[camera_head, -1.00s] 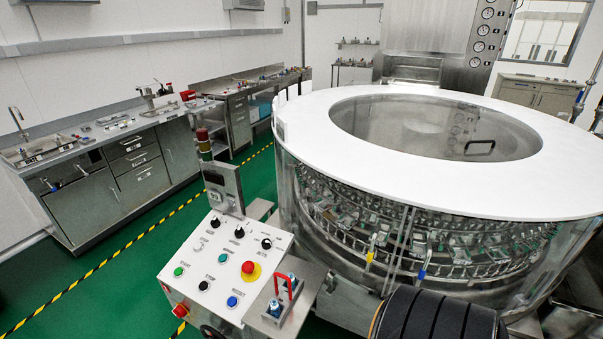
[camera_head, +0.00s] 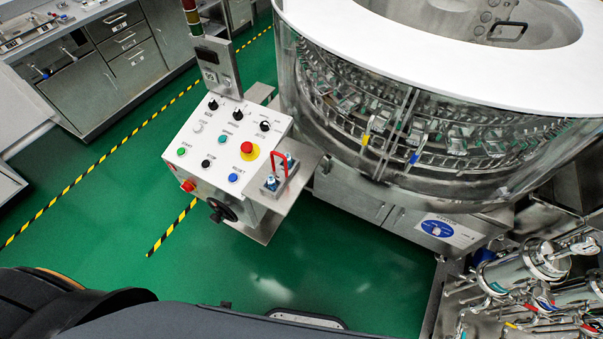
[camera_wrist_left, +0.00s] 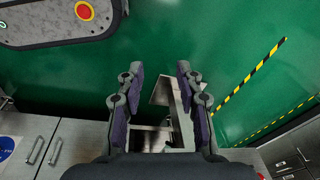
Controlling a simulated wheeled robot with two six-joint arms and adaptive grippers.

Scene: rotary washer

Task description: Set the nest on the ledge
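A small steel piece with a red handle and two blue-topped fittings, seemingly the nest (camera_head: 273,190), sits on the steel ledge (camera_head: 300,184) at the right side of the white control panel (camera_head: 226,150). My left gripper (camera_wrist_left: 158,72) shows in the left wrist view, its two fingers spread with nothing between them. Beyond the fingers are green floor and a bare-looking metal plate (camera_wrist_left: 165,92); I cannot tell whether it is the ledge. The left gripper does not show in the head view. My right gripper is in neither current view.
The round glass-walled washer (camera_head: 420,120) stands behind and right of the panel. Piping with steel canisters (camera_head: 525,265) fills the lower right. A steel cabinet (camera_head: 95,75) stands at upper left. Green floor (camera_head: 270,280) is open in front of the panel.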

